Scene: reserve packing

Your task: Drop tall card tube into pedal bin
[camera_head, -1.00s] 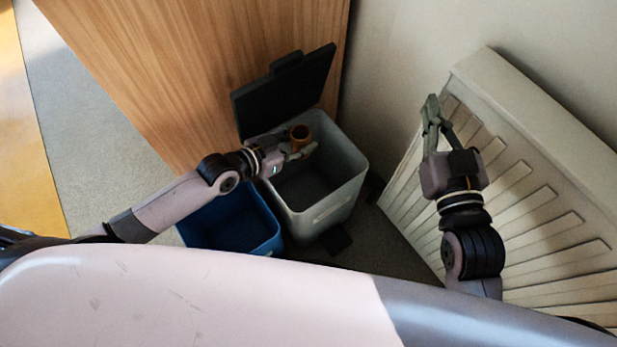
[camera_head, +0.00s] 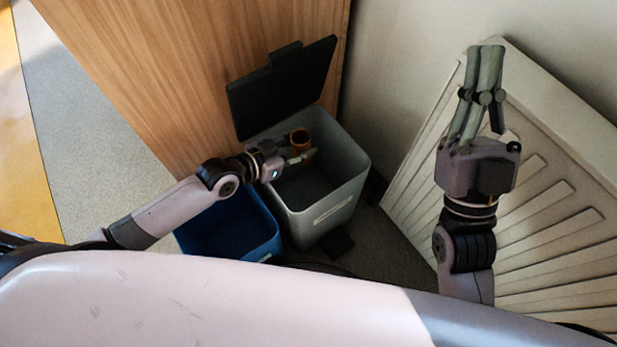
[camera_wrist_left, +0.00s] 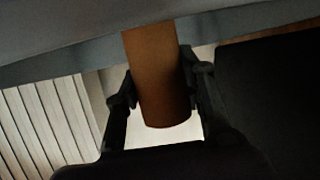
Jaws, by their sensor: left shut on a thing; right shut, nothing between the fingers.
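In the left wrist view the tube (camera_wrist_left: 157,75) sits between the two fingers of the left gripper (camera_wrist_left: 160,92). The pedal bin (camera_head: 322,211) is grey, with its black lid (camera_head: 283,88) raised and its inside dark and partly hidden by my gripper. My right gripper (camera_head: 487,58) is shut and empty, in front of the white radiator.
A blue open bin (camera_head: 232,252) stands just left of the pedal bin. A wooden panel (camera_head: 190,60) rises behind both. The ribbed white radiator (camera_head: 545,215) is at the right by the wall. Grey floor (camera_head: 95,150) lies open at the left.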

